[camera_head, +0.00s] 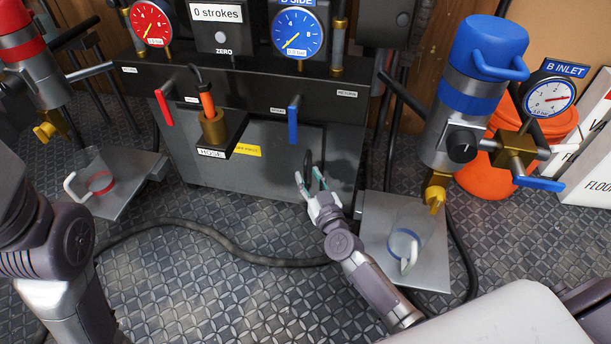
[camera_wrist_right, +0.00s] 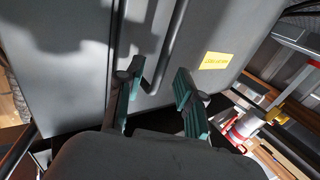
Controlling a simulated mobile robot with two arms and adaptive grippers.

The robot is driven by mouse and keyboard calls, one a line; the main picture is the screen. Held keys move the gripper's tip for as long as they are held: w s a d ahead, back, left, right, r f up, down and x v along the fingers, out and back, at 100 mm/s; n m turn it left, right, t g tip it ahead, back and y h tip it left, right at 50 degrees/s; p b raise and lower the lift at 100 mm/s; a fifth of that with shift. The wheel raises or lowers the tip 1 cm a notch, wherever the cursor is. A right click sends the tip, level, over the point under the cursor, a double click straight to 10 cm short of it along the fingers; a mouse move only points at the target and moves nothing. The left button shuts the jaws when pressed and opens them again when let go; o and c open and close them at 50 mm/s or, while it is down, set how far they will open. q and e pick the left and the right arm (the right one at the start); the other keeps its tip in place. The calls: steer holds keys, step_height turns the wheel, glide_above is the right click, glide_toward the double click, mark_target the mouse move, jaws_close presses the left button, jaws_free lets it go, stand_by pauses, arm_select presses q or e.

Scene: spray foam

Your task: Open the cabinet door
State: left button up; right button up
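The grey cabinet (camera_head: 240,175) stands under the black panel, and its front looks closed. A dark bar handle (camera_head: 308,161) is on the right part of its front; in the wrist view the handle (camera_wrist_right: 170,48) runs down between my fingers. My right gripper (camera_head: 312,182) is at the handle's lower end, with its teal fingers spread. In the wrist view the right gripper (camera_wrist_right: 158,92) has a gap on both sides of the bar, and I cannot tell whether either finger touches it. My left gripper is out of view; only my left arm shows.
Red (camera_head: 163,106) and blue (camera_head: 293,118) levers and a hose holder (camera_head: 213,128) stick out above the cabinet front. A metal plate with a clear cup (camera_head: 408,240) lies right of my right forearm. A dark hose (camera_head: 220,240) crosses the patterned floor.

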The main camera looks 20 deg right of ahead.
steer(key=shift+w+b, duration=0.3)
steer(key=shift+w, duration=1.15)
steer(key=shift+c, duration=0.3)
jaws_close()
